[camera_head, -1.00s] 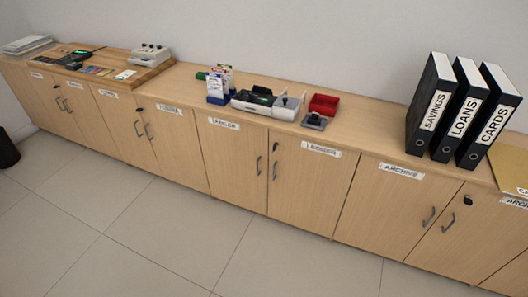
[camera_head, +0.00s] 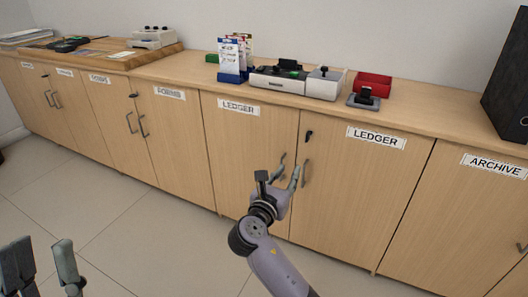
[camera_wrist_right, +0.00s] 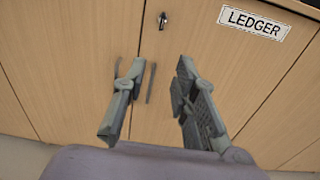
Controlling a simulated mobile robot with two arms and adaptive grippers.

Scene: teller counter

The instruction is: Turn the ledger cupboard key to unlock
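The ledger cupboard has two wooden doors, each with a LEDGER label; the right door (camera_head: 352,195) carries a dark key in its lock (camera_head: 309,136) near the upper left corner. The lock also shows in the right wrist view (camera_wrist_right: 163,20), above and between the fingers. Two grey handles flank the gap between the doors. My right gripper (camera_head: 276,180) is open and empty in front of the handles, below the lock; whether it touches them is unclear. In the right wrist view its fingers (camera_wrist_right: 153,105) are wide apart. My left gripper (camera_head: 40,265) is open and empty at the lower left.
The counter top (camera_head: 420,112) holds a leaflet stand (camera_head: 232,60), a grey device (camera_head: 285,80), a red tray (camera_head: 373,85) and a stamp (camera_head: 364,98). A black binder (camera_head: 507,85) stands at the right. The tiled floor before the cupboards is clear.

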